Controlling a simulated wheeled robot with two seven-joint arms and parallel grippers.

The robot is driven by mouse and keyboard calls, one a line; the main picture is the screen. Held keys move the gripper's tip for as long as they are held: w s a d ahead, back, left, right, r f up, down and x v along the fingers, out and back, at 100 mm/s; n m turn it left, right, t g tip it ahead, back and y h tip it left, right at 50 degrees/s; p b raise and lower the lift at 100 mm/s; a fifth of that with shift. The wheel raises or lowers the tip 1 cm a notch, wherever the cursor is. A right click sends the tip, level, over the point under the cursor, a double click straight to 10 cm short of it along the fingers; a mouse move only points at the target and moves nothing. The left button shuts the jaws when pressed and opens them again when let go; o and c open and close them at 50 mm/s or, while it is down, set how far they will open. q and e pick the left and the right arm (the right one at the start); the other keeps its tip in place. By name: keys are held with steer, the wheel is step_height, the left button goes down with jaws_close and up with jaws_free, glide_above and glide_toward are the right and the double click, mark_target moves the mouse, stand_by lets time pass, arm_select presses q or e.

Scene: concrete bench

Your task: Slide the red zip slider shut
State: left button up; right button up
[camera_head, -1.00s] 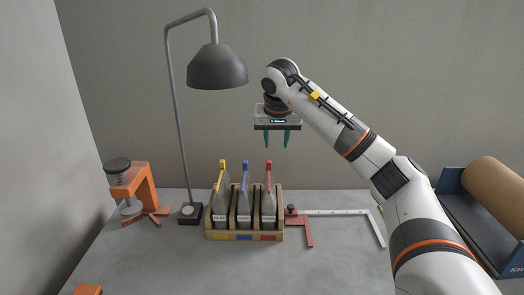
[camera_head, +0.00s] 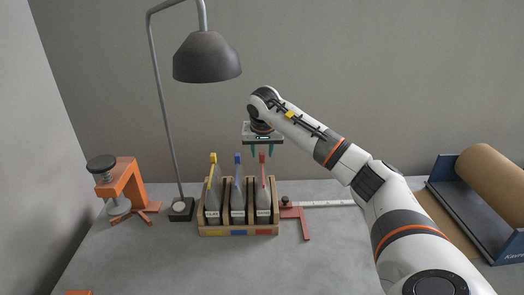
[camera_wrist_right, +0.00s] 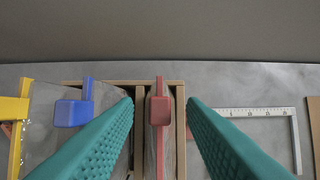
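The red zip slider (camera_head: 262,163) sits at the top of the right-hand grey pouch (camera_head: 264,205), on a red zip line. In the right wrist view the red slider (camera_wrist_right: 160,110) lies between the two teal fingers, with a gap on each side. My right gripper (camera_head: 261,153) points down over it, open, its fingertips close to the slider's height. The pouch stands upright in the right slot of a wooden rack (camera_head: 240,232). My left gripper is not in view.
Pouches with a blue slider (camera_head: 238,158) and a yellow slider (camera_head: 213,158) fill the other slots. A lamp (camera_head: 207,58) hangs at the left. An orange clamp (camera_head: 128,185), a red-and-white caliper (camera_head: 300,212) and a brown roll (camera_head: 490,175) lie around.

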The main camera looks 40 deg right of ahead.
steer(key=shift+w+d+f, duration=0.1)
steer(key=shift+f, duration=0.3)
steer(key=shift+c, duration=0.6)
jaws_close()
